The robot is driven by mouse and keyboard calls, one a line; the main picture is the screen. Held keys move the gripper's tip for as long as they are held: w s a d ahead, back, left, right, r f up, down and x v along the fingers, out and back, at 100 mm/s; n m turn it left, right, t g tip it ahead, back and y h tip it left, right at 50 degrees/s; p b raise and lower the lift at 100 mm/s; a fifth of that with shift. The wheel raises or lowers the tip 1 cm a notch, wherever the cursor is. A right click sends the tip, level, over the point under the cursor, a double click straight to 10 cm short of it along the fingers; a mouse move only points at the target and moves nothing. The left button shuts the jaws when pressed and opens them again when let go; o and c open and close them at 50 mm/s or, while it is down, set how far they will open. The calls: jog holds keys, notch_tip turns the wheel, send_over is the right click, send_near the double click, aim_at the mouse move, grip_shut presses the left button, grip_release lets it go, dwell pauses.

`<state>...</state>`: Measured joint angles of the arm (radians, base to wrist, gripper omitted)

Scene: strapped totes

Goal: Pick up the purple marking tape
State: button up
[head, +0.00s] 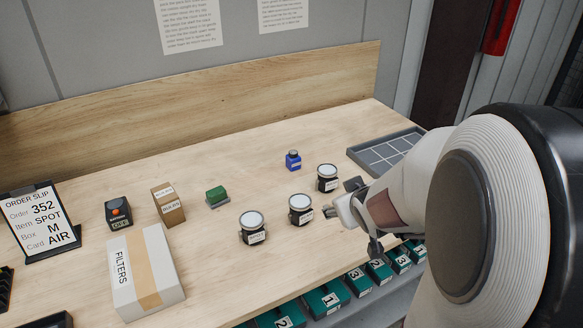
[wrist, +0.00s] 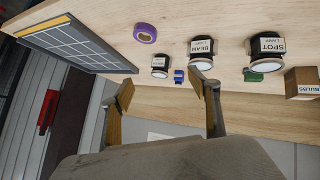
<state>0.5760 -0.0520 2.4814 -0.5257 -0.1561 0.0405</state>
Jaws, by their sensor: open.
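The purple marking tape (wrist: 145,33) is a ring-shaped roll lying flat on the wooden table. It shows in the upper middle of the wrist view, between the gridded tray and the jars. I do not see it in the head view, where my arm covers part of the table. My gripper (wrist: 163,80) is open, with its two fingers spread and nothing between them. The tape is apart from the fingers, beyond their tips in the wrist view. In the head view my gripper (head: 362,215) is over the right part of the table, close to the jars.
A FILTERS box (head: 146,272) is at left. Green numbered bins (head: 325,300) line the front edge.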

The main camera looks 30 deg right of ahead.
jog(key=w+d+f+t, duration=0.1)
jog(key=d+f, duration=0.4)
jog(key=t+y, duration=0.2)
send_over(364, 233)
jog(key=s, duration=0.1)
jog(key=f, duration=0.2)
jog(key=a+f, duration=0.1)
jog(key=f, duration=0.1)
jog(key=shift+f, duration=0.4)
jog(key=shift+s+d+f+t, duration=0.3)
jog(key=shift+s+f, duration=0.1)
jog(key=shift+f, duration=0.25)
jog(key=shift+s+f+m+t+y, duration=0.4)
jog(key=shift+s+t, duration=0.05)
jog(key=shift+t, duration=0.05)
jog(key=shift+w, duration=0.1)
jog(key=shift+x, duration=1.2)
jog(key=shift+w, duration=0.1)
jog(key=shift+d+r+x, duration=0.1)
jog(key=shift+r+x, duration=0.05)
jog(key=shift+x, duration=1.1)
jog(key=shift+d+r+x, duration=0.15)
jog(key=shift+x, duration=1.1)
jog(key=shift+w, duration=0.1)
